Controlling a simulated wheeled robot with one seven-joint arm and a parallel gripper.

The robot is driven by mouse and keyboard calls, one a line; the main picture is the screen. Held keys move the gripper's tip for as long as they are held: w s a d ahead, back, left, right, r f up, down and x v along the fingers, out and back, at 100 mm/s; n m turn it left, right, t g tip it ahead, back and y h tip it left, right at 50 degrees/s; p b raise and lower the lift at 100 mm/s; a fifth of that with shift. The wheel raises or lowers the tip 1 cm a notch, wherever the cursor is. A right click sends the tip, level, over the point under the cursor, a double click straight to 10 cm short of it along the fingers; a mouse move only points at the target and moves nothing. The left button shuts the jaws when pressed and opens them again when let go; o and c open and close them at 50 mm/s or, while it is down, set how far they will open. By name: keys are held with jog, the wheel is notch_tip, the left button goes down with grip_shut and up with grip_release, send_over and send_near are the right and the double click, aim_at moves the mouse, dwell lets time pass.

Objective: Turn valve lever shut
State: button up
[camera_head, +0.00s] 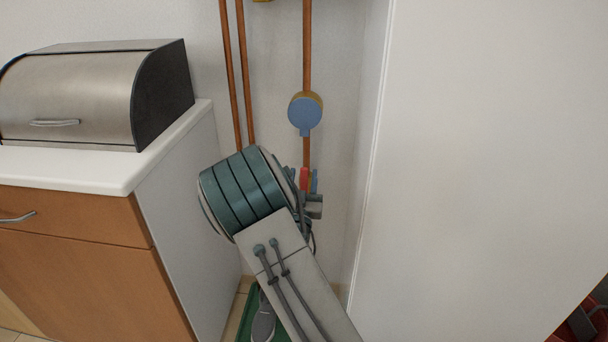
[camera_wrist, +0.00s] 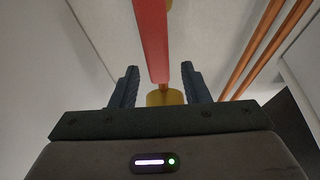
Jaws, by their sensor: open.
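A red valve lever (camera_wrist: 153,45) runs from the top of the wrist view down between the two dark fingers of my gripper (camera_wrist: 161,90). The fingers are open, with a gap on each side of the lever. A brass-coloured fitting (camera_wrist: 165,98) shows behind it, between the fingers. In the head view a small piece of the red lever (camera_head: 304,178) shows on the copper pipe beside my arm. My gripper (camera_head: 314,183) is mostly hidden there behind my own arm, with a blue finger showing next to the lever.
A blue round meter (camera_head: 305,112) sits on the copper pipe above the lever. Two more copper pipes (camera_head: 238,75) run up the wall to the left. A cabinet (camera_head: 90,240) with a metal bread box (camera_head: 75,95) stands at left, and a white panel (camera_head: 480,150) closes the right side.

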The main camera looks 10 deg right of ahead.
jog(key=shift+x, duration=1.05)
grip_shut()
